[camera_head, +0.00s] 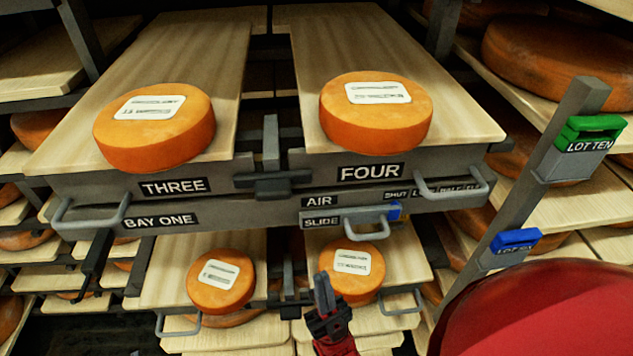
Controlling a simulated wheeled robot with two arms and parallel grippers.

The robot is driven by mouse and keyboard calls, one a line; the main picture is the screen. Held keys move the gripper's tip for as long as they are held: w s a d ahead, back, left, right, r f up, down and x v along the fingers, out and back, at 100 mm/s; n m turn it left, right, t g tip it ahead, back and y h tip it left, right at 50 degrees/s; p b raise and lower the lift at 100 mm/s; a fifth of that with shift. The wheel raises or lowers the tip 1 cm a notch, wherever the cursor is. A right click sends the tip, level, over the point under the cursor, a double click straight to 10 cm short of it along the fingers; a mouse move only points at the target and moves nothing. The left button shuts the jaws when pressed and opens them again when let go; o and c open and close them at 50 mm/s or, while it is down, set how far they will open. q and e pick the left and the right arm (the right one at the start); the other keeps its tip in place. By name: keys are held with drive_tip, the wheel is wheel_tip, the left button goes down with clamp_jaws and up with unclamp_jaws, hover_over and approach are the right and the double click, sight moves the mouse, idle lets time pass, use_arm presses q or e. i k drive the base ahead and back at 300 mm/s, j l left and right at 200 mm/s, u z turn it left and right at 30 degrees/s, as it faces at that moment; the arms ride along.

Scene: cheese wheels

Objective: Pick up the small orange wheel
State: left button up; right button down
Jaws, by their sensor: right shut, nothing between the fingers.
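Two small orange wheels with white labels lie on the boards below: one at the left (221,281) and one at the right (352,271). Two larger orange wheels lie on the upper boards, one over THREE (155,127) and one over FOUR (376,113). My right gripper (323,283) is shut and empty. In the picture it overlaps the left edge of the lower right wheel; I cannot tell whether it touches. My left gripper is not in view.
A grey front rail (250,205) with handles, an AIR slide and a blue tab spans the middle, above the lower boards. A grey post (520,205) with green (590,130) and blue (516,240) lot tags stands at right. Large wheels fill the side racks.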

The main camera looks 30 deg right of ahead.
sight(220, 282)
drive_tip(key=k+z, duration=0.15)
drive_tip(key=k, duration=0.5)
drive_tip(key=z, duration=2.5)
drive_tip(key=i+z, duration=0.1)
drive_tip(key=z, duration=2.45)
drive_tip(key=u, duration=5.25)
drive_tip(key=j+u, duration=0.15)
drive_tip(key=u, duration=0.3)
drive_tip(key=j+u, duration=0.2)
drive_tip(key=u, duration=0.25)
